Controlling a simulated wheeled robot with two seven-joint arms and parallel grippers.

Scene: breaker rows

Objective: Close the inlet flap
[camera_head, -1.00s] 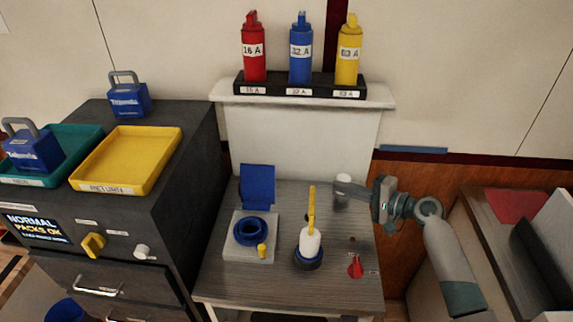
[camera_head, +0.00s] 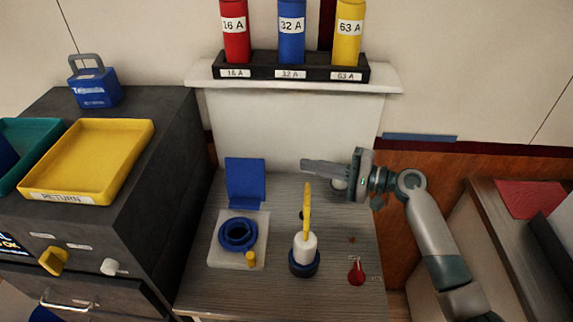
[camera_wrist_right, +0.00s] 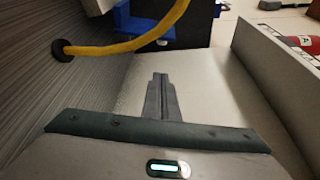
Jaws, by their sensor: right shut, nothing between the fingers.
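The inlet flap is a blue square panel (camera_head: 245,182) standing raised behind the round blue inlet ring (camera_head: 238,235). Both are on a pale plate (camera_head: 225,255) on the table, with a small yellow knob (camera_head: 250,260) at the plate's front right corner. My right gripper (camera_head: 305,165) is shut and empty, pointing left above the back of the table, to the right of the flap and apart from it. In the right wrist view its fingertips (camera_wrist_right: 160,78) are together, and a blue part, apparently the flap (camera_wrist_right: 135,22), shows beyond. My left gripper is out of view.
A white cylinder with a yellow upright rod (camera_head: 307,205) stands right of the inlet. A red lever (camera_head: 357,272) is at the table's right. A backboard with a rack of fuses (camera_head: 290,68) rises behind. A dark cabinet with a yellow tray (camera_head: 140,135) stands left.

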